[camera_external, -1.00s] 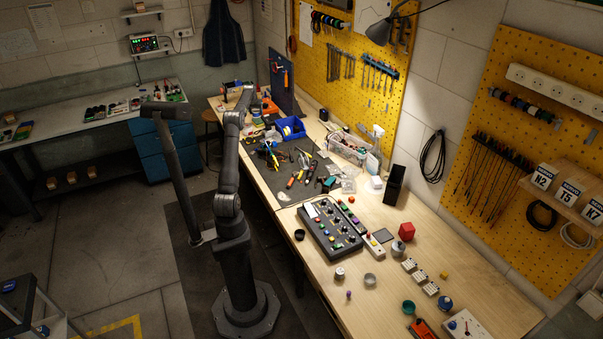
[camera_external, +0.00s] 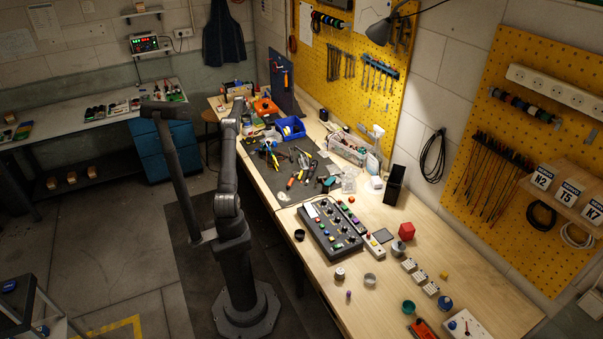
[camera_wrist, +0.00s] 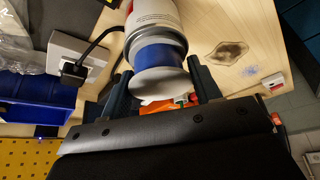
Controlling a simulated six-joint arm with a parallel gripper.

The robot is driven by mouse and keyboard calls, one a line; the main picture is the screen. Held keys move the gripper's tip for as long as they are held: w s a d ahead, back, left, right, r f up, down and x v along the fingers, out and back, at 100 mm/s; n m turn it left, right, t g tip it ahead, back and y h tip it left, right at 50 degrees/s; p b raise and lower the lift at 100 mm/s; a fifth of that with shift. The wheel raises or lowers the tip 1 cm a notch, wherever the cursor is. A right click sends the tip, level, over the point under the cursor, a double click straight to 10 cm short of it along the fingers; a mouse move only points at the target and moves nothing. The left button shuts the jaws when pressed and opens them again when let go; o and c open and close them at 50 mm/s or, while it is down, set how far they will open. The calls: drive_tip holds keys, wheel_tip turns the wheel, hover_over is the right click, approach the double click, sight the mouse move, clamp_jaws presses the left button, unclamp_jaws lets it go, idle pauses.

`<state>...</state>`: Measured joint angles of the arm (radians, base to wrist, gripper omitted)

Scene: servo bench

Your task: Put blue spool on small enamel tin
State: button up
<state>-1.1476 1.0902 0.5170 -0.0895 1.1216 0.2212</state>
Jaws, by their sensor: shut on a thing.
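In the wrist view the blue spool (camera_wrist: 159,55), with a pale flange at its near end, sits between the two fingers of my gripper (camera_wrist: 152,92). The gripper is shut on it. A white and red can (camera_wrist: 154,12) shows just beyond the spool; whether they touch cannot be told. In the external view my gripper is at the far left end of the workbench, small and partly hidden by my arm, and the spool cannot be made out there. Small round containers stand at the near end, one pale grey (camera_external: 370,279); which one is the enamel tin is unclear.
A blue bin (camera_external: 291,128) stands near my gripper and also shows in the wrist view (camera_wrist: 35,98). Loose tools lie on the dark mat (camera_external: 312,163). A control box (camera_external: 331,229) and a red cube (camera_external: 406,230) stand farther along. Bare wood surrounds the small containers.

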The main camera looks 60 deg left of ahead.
drive_tip(key=shift+f, duration=0.1)
drive_tip(key=o, duration=1)
drive_tip(key=shift+o, duration=0.2)
drive_tip(key=shift+r, duration=0.3)
drive_tip(key=v, duration=1.1)
drive_tip(key=shift+d+r, duration=0.3)
drive_tip(key=shift+s+f, duration=0.1)
drive_tip(key=shift+f, duration=0.05)
